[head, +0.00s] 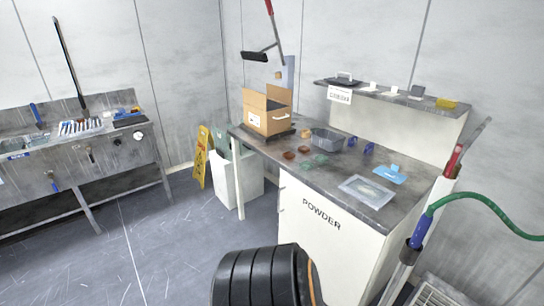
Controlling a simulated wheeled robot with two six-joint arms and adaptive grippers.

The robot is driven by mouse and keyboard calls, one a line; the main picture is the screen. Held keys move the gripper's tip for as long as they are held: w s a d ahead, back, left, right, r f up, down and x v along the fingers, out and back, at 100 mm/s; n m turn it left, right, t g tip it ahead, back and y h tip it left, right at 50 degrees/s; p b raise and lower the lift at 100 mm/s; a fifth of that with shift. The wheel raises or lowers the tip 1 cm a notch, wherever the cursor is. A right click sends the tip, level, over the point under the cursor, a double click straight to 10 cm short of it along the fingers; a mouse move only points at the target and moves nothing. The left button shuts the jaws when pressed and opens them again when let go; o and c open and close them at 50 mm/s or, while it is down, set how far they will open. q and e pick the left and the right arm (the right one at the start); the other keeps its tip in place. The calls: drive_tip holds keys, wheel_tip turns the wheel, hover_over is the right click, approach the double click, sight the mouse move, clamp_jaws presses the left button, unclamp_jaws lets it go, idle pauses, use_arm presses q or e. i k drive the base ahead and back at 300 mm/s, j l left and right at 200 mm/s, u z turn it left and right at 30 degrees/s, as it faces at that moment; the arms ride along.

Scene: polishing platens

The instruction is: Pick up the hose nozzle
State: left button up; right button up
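A green hose (482,195) comes in from the right edge and curves down to a blue fitting (421,229) at the lower right. The fitting joins a grey metal tube (405,262) that slants down and left; this looks like the hose nozzle. A white post with a red part (454,161) and a thin grey rod on top rises behind it. A thick black link of my own arm shows at the bottom middle, left of the nozzle and apart from it in the picture. Neither gripper shows.
A white cabinet marked POWDER (321,213) has a grey worktop with a cardboard box (267,111), a grey tub (327,139) and small items. A yellow floor sign (202,157) and a steel sink bench (75,170) stand left. The floor (155,255) between is open.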

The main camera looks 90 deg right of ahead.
sight(426, 220)
drive_tip(key=z, duration=4.1)
